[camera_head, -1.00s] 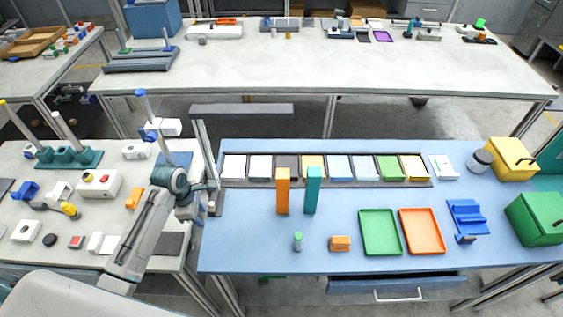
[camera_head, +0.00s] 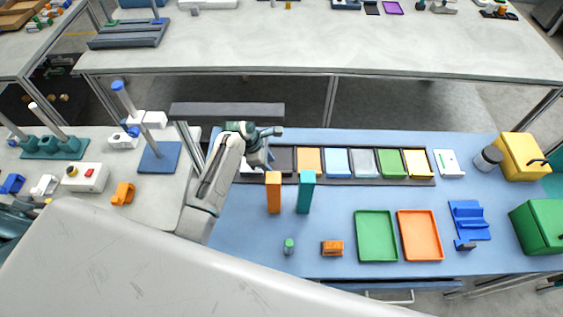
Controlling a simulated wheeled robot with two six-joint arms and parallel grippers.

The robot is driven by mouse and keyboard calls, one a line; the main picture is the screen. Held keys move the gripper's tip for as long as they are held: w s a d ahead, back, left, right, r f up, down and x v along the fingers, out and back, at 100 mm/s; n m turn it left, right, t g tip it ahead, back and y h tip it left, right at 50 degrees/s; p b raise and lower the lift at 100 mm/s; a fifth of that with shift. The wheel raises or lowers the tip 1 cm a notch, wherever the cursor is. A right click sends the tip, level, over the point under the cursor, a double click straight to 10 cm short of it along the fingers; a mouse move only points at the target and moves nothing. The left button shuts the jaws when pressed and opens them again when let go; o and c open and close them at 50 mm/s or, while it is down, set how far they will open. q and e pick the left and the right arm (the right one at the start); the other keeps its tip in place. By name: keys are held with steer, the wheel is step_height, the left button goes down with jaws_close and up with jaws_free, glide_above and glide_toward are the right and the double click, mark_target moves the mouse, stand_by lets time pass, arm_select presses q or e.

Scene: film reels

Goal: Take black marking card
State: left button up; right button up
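The black card (camera_head: 282,160) lies in the long dark card holder (camera_head: 434,172) on the blue table, left of the orange card. My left gripper (camera_head: 264,158) is at the left part of this holder, just left of the black card. It covers the white cards at that end and perhaps the black card's left edge. Its fingers are small and partly hidden by its own wrist, so I cannot tell whether they are open or touching a card. My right gripper is out of view.
An orange block (camera_head: 273,192) and a teal block (camera_head: 306,192) stand upright in front of the holder. Orange (camera_head: 308,160), light blue (camera_head: 336,162), green and yellow cards lie further right. A grey shelf bar (camera_head: 228,111) runs behind the gripper. My pale arm link covers the lower left.

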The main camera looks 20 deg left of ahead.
mark_target(274, 168)
arm_select(q)
steer(key=p+x, duration=0.1)
steer(key=x, duration=0.3)
steer(key=shift+w+a+f, duration=0.1)
steer(key=shift+f, duration=0.05)
jaws_close()
